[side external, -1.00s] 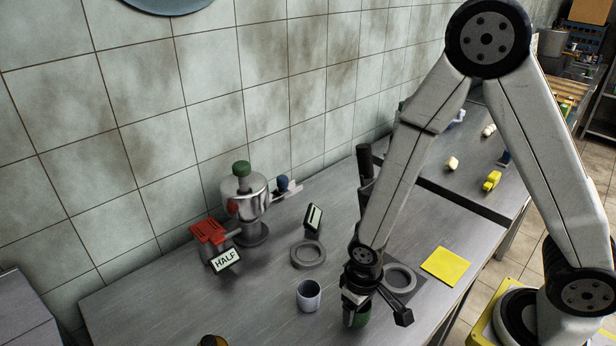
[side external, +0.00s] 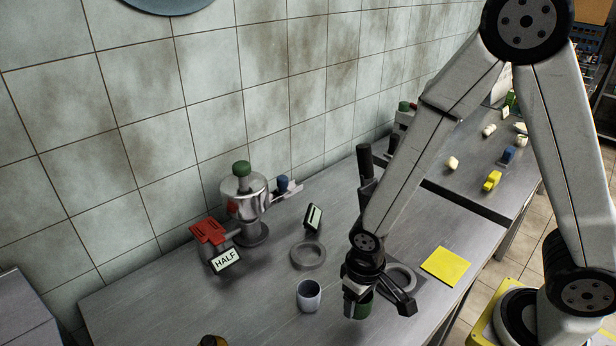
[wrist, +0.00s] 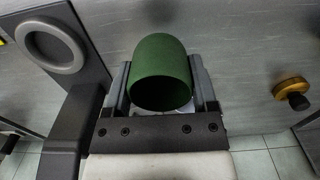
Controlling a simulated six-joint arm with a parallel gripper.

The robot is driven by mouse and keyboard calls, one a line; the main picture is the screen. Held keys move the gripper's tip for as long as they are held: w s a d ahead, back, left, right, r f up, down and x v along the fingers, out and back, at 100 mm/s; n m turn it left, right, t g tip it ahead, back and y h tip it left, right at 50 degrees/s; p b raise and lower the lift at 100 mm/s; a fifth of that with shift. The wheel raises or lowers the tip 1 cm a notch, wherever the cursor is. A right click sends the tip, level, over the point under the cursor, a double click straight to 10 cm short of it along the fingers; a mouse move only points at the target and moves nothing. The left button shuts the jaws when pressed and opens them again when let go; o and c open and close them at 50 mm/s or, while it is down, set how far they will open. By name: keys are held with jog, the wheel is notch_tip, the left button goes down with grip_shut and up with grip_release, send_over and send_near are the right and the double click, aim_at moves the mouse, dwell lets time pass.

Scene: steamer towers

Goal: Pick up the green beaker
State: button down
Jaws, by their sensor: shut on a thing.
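The green beaker (side external: 364,306) is between the fingers of my gripper (side external: 358,300) near the front edge of the steel counter. In the wrist view the green beaker (wrist: 162,70) stands between the two grey fingers of my gripper (wrist: 162,88), its open mouth facing the camera. My gripper is shut on it. In the side view the fingers and wrist hide part of the beaker. Whether its base touches the counter is hard to tell.
A pale cup (side external: 309,296) stands just left of my gripper. Grey rings (side external: 308,255) lie behind and to the right (side external: 400,277). A yellow square (side external: 446,266) lies right. A metal dispenser (side external: 246,200) with a HALF sign (side external: 226,261) stands by the wall.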

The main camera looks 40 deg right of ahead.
jog(key=shift+r, duration=1.05)
